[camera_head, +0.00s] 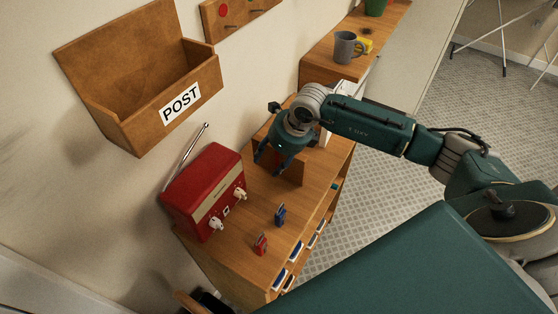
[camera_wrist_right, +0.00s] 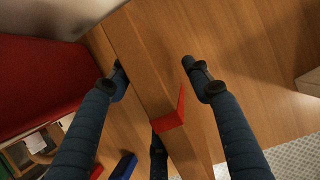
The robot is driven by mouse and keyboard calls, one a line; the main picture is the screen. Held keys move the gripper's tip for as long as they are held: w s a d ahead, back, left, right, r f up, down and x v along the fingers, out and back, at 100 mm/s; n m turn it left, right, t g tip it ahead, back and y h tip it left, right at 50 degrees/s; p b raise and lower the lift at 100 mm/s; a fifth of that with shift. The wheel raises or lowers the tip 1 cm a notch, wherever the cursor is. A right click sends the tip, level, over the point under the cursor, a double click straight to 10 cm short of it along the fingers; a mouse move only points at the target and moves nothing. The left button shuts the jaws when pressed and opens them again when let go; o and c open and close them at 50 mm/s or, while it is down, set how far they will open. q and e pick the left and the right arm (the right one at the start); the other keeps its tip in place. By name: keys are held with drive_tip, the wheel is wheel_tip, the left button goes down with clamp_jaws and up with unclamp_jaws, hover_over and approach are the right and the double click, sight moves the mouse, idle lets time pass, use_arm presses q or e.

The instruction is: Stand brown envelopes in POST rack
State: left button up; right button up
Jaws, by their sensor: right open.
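The brown wooden POST rack (camera_head: 140,88) hangs on the wall at the left in the head view, above the cabinet. I see nothing standing in it. My right gripper (camera_head: 279,166) is open and points down over the cabinet top. A brown upright slab (camera_head: 290,172) is below it, partly hidden by the fingers. In the right wrist view my right gripper's fingers (camera_wrist_right: 154,70) are spread on either side of a long brown piece (camera_wrist_right: 147,65) with a red corner part (camera_wrist_right: 172,115). I cannot tell whether this is an envelope. My left gripper is not in view.
A red radio (camera_head: 207,190) with a raised aerial stands on the cabinet top (camera_head: 250,205). A small blue item (camera_head: 280,214) and a red item (camera_head: 261,243) are at its front. A grey mug (camera_head: 346,47) stands on a farther wooden top.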

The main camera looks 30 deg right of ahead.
drive_tip(key=shift+c, duration=0.3)
clamp_jaws()
